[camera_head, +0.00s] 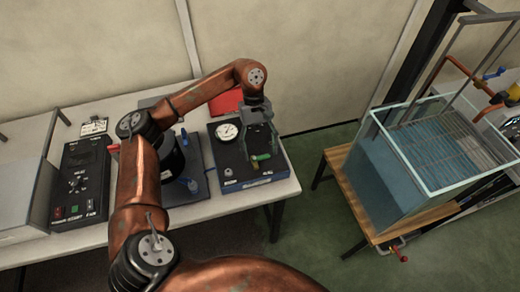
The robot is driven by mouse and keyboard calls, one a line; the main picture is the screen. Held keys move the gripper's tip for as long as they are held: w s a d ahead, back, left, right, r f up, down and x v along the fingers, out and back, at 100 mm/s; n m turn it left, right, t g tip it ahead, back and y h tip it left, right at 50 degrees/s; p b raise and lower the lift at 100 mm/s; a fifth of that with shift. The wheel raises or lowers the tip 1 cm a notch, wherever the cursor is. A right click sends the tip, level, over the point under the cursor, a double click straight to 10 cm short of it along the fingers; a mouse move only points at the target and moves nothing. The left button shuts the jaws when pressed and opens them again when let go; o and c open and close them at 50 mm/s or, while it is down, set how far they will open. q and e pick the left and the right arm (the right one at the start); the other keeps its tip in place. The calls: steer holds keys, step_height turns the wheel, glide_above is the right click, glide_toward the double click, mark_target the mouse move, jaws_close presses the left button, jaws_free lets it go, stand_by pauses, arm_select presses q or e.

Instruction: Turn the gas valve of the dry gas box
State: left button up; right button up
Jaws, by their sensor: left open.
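The dry gas box (240,178) is a dark blue box near the right end of the white table. A round white gauge (228,131) is on its upper left, and a small grey fitting (228,172) is on its lower left. A green valve handle (261,157) is on its right half. My left gripper (263,153) points down over that half, open, with its fingers on either side of the green handle. I cannot tell whether they touch it. My right gripper is out of view.
A black control panel (80,180) and a black device (170,160), partly hidden by my left arm, stand left of the box. A red object (226,102) lies behind the box. A glass water tank (420,150) on a wooden stand (345,190) is at right, across a floor gap.

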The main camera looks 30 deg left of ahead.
arm_select(q)
steer(key=v, duration=1.1)
steer(key=shift+r, duration=0.35)
steer(key=shift+w+a, duration=0.1)
